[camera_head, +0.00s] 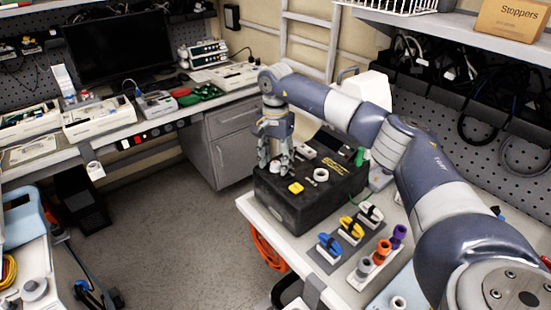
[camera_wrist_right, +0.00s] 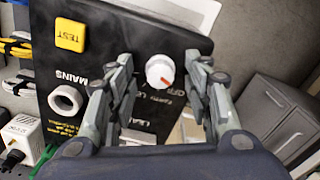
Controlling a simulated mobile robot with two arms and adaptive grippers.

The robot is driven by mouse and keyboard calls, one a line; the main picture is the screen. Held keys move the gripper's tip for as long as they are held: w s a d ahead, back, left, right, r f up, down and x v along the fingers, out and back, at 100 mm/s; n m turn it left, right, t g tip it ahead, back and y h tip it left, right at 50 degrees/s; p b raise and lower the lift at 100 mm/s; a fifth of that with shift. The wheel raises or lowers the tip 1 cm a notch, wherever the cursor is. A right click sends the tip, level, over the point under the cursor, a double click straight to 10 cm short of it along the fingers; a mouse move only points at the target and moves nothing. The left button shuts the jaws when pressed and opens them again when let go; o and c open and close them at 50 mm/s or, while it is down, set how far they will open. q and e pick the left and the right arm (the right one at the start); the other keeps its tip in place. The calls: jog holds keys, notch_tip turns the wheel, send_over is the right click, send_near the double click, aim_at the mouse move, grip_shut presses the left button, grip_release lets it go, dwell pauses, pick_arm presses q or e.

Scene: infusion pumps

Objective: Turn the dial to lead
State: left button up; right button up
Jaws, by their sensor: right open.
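A black test box (camera_head: 310,209) stands on the white bench, with controls on its top panel. In the right wrist view, a round white dial (camera_wrist_right: 158,70) with a red mark sits on the dark panel. The red mark points down and slightly right, towards lettering that looks like OFF. My right gripper (camera_head: 273,165) is over the box's far left part. In the wrist view its open fingers (camera_wrist_right: 159,62) straddle the dial, one on each side; contact cannot be told. Upside-down lettering below the dial is partly hidden by the fingers. My left gripper is not in view.
A yellow TEST button (camera_wrist_right: 70,35) and a white MAINS socket (camera_wrist_right: 66,99) share the panel. Blue, yellow and white plugs or clips (camera_head: 351,227) lie in front of the box. A grey cabinet (camera_head: 222,140) stands behind. Open floor lies left of the box.

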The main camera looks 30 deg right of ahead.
jog(key=shift+c, duration=0.5)
jog(key=c, duration=1)
